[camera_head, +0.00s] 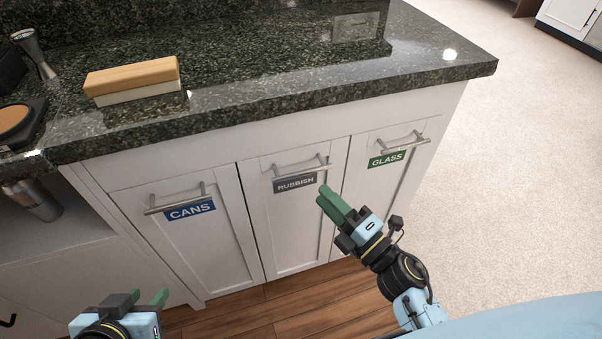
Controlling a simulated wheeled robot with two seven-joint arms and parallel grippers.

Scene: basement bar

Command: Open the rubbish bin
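The rubbish bin (285,229) is the middle of three white cabinet fronts, and it is closed flush with its neighbours. It has a metal bar handle (301,170) and a dark RUBBISH label (295,184). My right gripper (327,196) has green fingertips and is just below and right of that label, apart from the handle in the picture. Its fingers are seen close together, and any gap between them is hard to judge. My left gripper (149,297) is low at the left, below the CANS front, with its green fingers apart and empty.
The CANS front (210,247) is left of the rubbish bin and the GLASS front (375,205) is right. Both have bar handles and are closed. A dark granite counter (270,105) overhangs them, with a wooden block (132,77) on it. Open floor (510,200) lies to the right.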

